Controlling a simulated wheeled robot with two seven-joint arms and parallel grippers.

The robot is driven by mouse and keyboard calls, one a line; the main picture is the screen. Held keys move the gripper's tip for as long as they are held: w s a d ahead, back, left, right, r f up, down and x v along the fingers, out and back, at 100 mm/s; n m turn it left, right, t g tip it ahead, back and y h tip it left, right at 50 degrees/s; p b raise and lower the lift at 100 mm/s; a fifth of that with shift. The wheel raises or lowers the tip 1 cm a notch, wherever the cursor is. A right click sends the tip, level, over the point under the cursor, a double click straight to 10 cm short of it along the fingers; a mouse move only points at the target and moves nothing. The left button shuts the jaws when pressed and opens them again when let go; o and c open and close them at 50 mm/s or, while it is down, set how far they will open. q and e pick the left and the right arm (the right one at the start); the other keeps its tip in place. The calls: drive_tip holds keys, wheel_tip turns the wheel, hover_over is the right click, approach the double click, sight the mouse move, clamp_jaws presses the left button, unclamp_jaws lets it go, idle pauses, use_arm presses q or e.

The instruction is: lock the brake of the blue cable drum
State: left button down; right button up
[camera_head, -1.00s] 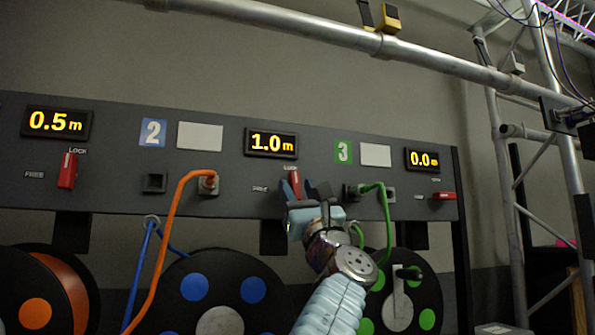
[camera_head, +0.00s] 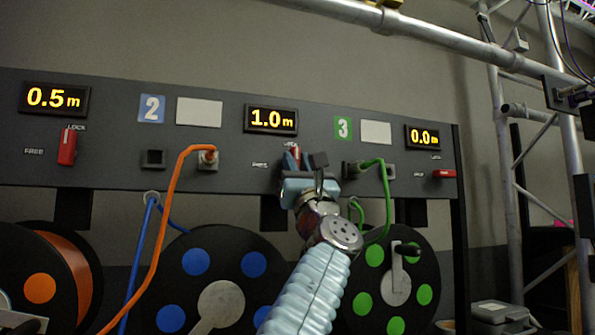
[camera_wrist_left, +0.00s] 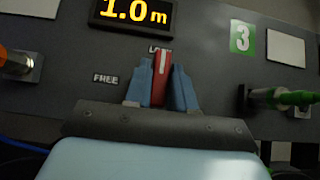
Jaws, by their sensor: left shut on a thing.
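The blue cable drum (camera_head: 225,262), black with blue discs, hangs below the panel in the head view. Its brake is the red lever (camera_wrist_left: 160,78) under the 1.0 m display (camera_head: 270,119). The lever stands almost upright at the LOCK label, with FREE to its left. My left gripper (camera_wrist_left: 162,72) is shut on the lever, one blue finger on each side. In the head view the gripper (camera_head: 303,160) hides most of the lever. My right gripper is in neither view.
An orange cable (camera_head: 168,225) runs from a socket left of my gripper and passes in front of the blue drum. A green cable (camera_head: 387,205) hangs close to the right. Other red levers sit at left (camera_head: 67,147) and right (camera_head: 443,174).

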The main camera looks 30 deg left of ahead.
use_arm(q)
drive_tip(key=c, duration=1)
unclamp_jaws()
drive_tip(key=shift+c, duration=0.2)
drive_tip(key=b+v, duration=1)
drive_tip(key=v, duration=0.4)
drive_tip(key=shift+b, duration=0.3)
